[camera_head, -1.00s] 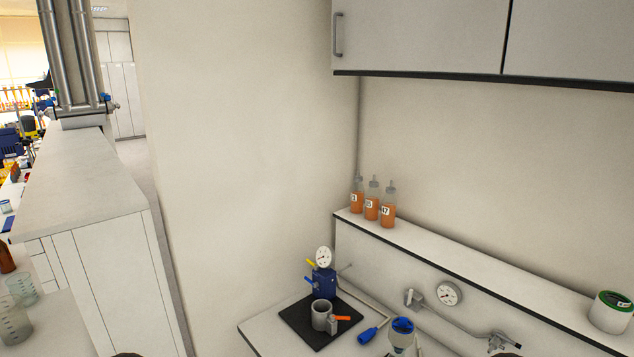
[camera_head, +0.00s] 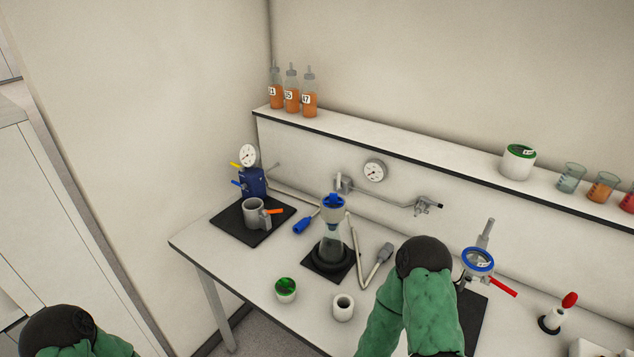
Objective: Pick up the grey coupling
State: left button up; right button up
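A grey coupling (camera_head: 384,253) lies on the white bench at the end of a pale hose or tube, just left of my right arm's black joint. It looks apart from my arm. A similar blue coupling (camera_head: 303,226) lies further left, near the black mat. My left arm shows only at the bottom left corner and my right arm at the bottom centre right, both in green covers with black joints. Neither gripper shows in the head view.
A flask with a blue-topped funnel (camera_head: 333,215) stands left of the grey coupling. A white ring-shaped cup (camera_head: 343,307) and a green-filled bowl (camera_head: 286,289) stand near the front edge. A blue-ringed device with a red handle (camera_head: 478,260) stands right. Bottles (camera_head: 291,93) stand on the shelf.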

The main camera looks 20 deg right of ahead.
aim_at(388, 247)
jog(key=j+z, duration=0.1)
jog(key=z, duration=1.05)
